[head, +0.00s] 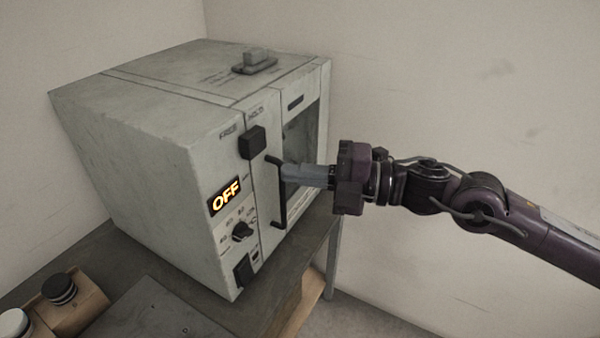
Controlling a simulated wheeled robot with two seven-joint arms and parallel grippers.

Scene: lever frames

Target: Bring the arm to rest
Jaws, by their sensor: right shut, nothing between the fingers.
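My right arm comes in from the right. My right gripper (290,173) is shut with nothing between its fingers. Its fingertips overlap the black vertical handle (280,210) on the front of a grey box-shaped machine (150,140); I cannot tell whether they touch it. The machine has a lit display (226,197) reading OFF, a black knob (242,232) below it and a black square block (252,142) above the handle. My left gripper is not in view.
The machine stands on a dark table (300,262) in a corner between pale walls (480,80). A wooden block with a black knob (60,290) and a white-topped knob (14,323) are at the lower left. Free room lies right of the table.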

